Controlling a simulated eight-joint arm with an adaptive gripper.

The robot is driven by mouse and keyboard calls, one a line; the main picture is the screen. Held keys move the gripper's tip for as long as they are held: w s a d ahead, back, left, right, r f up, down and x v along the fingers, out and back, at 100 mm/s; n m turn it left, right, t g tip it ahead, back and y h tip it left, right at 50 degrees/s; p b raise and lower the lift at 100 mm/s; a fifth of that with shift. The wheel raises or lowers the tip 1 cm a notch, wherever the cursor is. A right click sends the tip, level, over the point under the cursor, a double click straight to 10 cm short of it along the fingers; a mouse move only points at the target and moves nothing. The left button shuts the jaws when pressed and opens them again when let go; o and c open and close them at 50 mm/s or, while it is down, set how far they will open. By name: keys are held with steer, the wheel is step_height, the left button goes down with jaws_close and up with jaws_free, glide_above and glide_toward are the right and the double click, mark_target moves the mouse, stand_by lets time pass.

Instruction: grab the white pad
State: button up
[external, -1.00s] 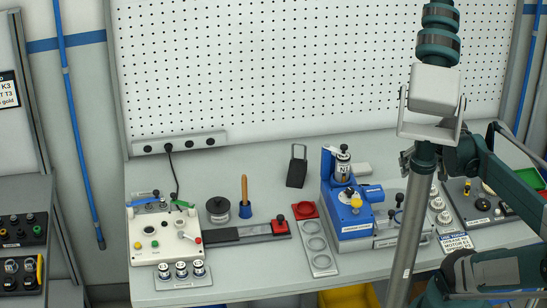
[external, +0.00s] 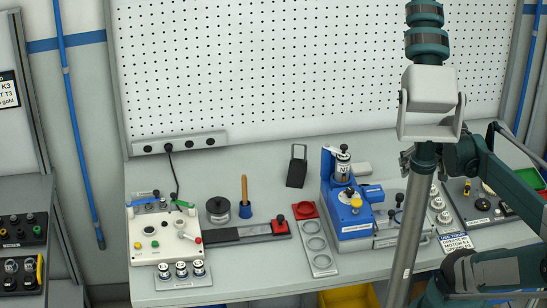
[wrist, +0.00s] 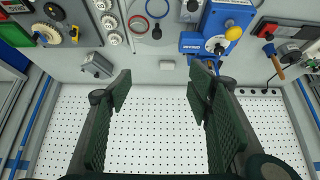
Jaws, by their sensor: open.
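The white pad (wrist: 167,64) is a small pale block lying on the grey bench near the foot of the pegboard. In the wrist view it lies between and beyond my fingertips, apart from them. In the external view the white pad (external: 363,169) lies just behind and right of the blue machine, which partly hides it. My gripper (wrist: 160,83) is open and empty, its two dark green fingers spread wide. I cannot make out the fingers in the external view, where my arm stands at the right.
The blue machine (wrist: 206,42) stands close beside the pad. A grey metal box (wrist: 98,65) stands on the pad's other side. Red and blue rings lie on the bench nearby. The white pegboard (external: 300,65) rises behind the bench. A black holder (external: 297,170) stands left of the machine.

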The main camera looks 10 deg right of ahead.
steer(key=shift+w+r, duration=0.1)
stand_by(0.7)
steer(key=m+g+h, duration=0.1)
steer(key=m+g, duration=0.6)
steer(key=m, duration=1.1)
glide_above(359, 167)
step_height(359, 167, down, 22)
steer(key=shift+a+f, duration=0.2)
steer(key=shift+f, duration=0.45)
steer(key=shift+d+f, duration=0.15)
steer(key=shift+f, duration=1.1)
